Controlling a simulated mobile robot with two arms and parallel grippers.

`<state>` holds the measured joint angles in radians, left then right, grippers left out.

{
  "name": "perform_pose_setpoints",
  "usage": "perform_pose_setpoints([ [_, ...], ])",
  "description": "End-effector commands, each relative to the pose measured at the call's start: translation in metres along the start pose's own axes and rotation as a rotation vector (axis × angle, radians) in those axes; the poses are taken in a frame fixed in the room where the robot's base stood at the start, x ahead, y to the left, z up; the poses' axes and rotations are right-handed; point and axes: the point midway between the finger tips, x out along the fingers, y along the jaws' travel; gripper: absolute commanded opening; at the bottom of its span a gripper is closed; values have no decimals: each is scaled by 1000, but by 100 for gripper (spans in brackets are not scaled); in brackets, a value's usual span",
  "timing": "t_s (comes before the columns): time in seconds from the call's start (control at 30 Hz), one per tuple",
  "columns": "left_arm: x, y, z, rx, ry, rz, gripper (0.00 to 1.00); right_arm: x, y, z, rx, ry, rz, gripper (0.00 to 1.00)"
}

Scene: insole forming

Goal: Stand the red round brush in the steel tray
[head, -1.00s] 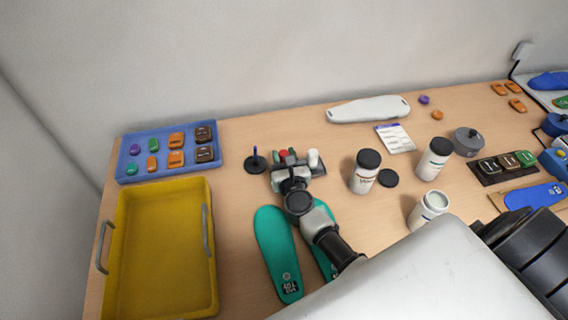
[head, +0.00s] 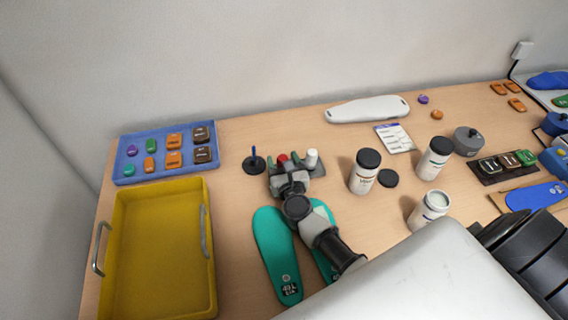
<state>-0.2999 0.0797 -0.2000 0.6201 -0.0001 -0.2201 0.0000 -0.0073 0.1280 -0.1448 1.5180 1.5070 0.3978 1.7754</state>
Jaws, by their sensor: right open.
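A red round top (head: 283,157), which looks like the red brush, shows just beyond my right gripper (head: 282,168). The gripper hides its lower part, so I cannot tell whether it is upright on its own. My right gripper is open, with its fingers close to the red top. A small grey tray (head: 318,172), apparently the steel tray, shows beside and partly under the gripper. A white cylinder (head: 312,158) stands at its right end, and green pieces show near the red top. My left gripper is not in view.
A black round stand with a blue post (head: 254,163) is close left of the gripper. Teal insoles (head: 275,250) lie under my right arm. Jars (head: 364,172) stand to the right. A yellow bin (head: 160,245) and blue tray (head: 126,178) are at left.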

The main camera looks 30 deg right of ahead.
Motion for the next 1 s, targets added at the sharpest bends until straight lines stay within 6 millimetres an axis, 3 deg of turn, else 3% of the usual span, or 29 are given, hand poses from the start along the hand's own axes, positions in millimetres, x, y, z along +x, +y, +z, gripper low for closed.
perform_pose_setpoints([
  [0.17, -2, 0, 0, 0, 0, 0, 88, -12, 0, 1, 2, 2, 1, 60],
  [0.6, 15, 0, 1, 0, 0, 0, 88, -102, 0, 0, 1, 2, 0, 60],
  [0.8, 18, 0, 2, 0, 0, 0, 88, -119, 0, 2, 0, 1, 0, 60],
  [1.0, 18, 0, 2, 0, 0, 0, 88, -120, 0, 3, 0, 0, 0, 60],
])
